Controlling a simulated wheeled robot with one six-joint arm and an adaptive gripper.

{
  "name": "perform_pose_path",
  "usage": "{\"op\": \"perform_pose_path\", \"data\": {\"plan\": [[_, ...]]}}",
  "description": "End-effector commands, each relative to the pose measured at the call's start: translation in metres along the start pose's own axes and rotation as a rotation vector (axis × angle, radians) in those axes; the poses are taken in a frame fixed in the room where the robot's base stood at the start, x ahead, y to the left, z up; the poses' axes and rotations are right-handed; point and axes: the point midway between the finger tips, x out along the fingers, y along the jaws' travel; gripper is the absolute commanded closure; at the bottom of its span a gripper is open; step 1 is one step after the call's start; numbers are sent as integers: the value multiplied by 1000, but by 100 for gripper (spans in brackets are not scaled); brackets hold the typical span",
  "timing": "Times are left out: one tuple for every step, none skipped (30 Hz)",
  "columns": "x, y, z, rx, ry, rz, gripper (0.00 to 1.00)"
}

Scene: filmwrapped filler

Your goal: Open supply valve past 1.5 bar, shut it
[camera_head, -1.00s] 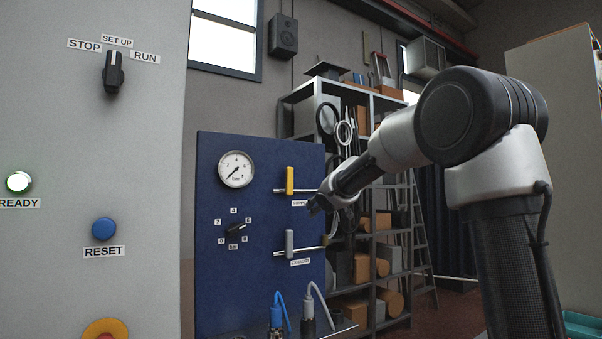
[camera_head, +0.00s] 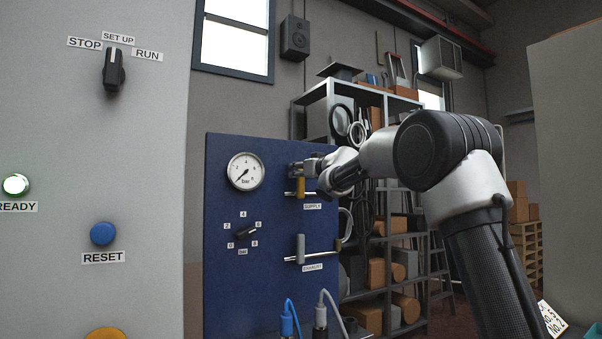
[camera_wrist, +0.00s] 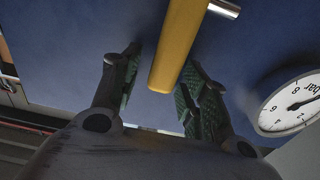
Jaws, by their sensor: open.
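The supply valve's yellow lever (camera_head: 300,188) stands upright across its short pipe on the blue panel (camera_head: 225,285). My gripper (camera_head: 297,170) is at the lever's upper end. In the wrist view the yellow lever (camera_wrist: 178,50) lies between my two green-padded fingers, which are open, with gaps visible beside it. My gripper hides the lever's top in the head view. The pressure gauge (camera_head: 245,171) has its needle pointing to the lower left, near the bottom of the scale. The gauge also shows partly in the wrist view (camera_wrist: 292,105).
Below is the exhaust valve's grey lever (camera_head: 300,249), upright on its pipe. A black selector knob (camera_head: 246,233) sits under the gauge. Blue and grey cables (camera_head: 287,318) rise at the panel's foot. A grey control cabinet (camera_head: 140,180) stands left; shelving (camera_head: 404,200) stands behind my arm.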

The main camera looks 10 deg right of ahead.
Motion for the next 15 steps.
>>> {"op": "perform_pose_path", "data": {"plan": [[2,0,0,0,-1,0,55],[2,0,0,1,-1,0,55],[2,0,0,1,-1,0,55],[2,0,0,1,-1,0,55],[2,0,0,1,-1,0,55],[2,0,0,1,-1,1,55],[2,0,0,1,-1,1,55],[2,0,0,1,-1,1,55],[2,0,0,1,-1,1,63],[2,0,0,1,-1,1,68],[2,0,0,1,-1,1,74],[2,0,0,1,-1,1,81],[2,0,0,1,-1,1,86],[2,0,0,1,-1,1,92],[2,0,0,1,-1,1,99]]}}
